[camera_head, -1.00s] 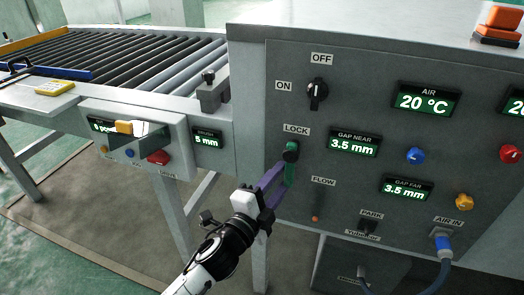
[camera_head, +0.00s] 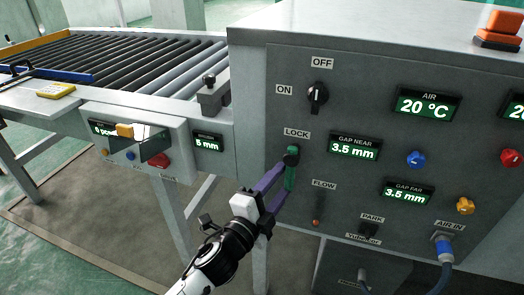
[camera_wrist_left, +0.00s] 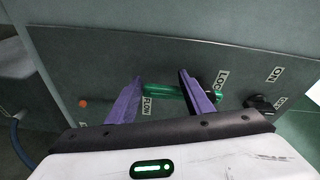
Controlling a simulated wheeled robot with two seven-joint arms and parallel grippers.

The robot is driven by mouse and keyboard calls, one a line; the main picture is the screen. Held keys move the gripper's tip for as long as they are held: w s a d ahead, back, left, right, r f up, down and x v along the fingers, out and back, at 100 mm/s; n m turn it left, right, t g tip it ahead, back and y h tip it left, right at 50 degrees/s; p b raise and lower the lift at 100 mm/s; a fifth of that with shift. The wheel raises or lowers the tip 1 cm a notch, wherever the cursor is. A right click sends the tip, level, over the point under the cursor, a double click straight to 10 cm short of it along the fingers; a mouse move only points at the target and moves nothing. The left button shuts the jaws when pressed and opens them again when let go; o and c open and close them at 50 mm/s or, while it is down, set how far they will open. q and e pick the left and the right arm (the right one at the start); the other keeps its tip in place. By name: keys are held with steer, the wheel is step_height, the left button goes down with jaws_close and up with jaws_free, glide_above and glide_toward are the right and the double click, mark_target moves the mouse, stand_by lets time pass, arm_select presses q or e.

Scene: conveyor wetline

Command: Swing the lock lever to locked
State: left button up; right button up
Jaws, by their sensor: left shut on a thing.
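The lock lever (camera_head: 291,173) has a green handle that hangs down from a dark pivot under the LOCK label on the grey panel. My left gripper (camera_head: 287,179) has its two purple fingers at the handle, one higher and one lower, and is shut on it. In the left wrist view the green handle (camera_wrist_left: 166,91) lies between the two fingers (camera_wrist_left: 160,92); part of it is hidden by the fingers. My right gripper is not in view.
Above the lever is a black ON/OFF knob (camera_head: 317,96). To the right are the gap near display (camera_head: 353,149) and a blue knob (camera_head: 415,158). A small control box (camera_head: 130,140) and roller conveyor (camera_head: 110,75) stand to the left.

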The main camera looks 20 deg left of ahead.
arm_select(q)
steer(key=v, duration=0.6)
steer(key=shift+s+r+p, duration=0.35)
steer(key=shift+s+r, duration=0.1)
steer(key=shift+f, duration=0.15)
steer(key=s+a+f+n+g+y, duration=0.2)
steer(key=s+f+n+g, duration=0.6)
steer(key=s+f+n, duration=0.8)
steer(key=s+a+f, duration=0.2)
steer(key=s+f, duration=0.4)
steer(key=f, duration=0.3)
steer(key=shift+f+g, duration=0.25)
steer(key=shift+g, duration=0.15)
steer(key=shift+s, duration=0.1)
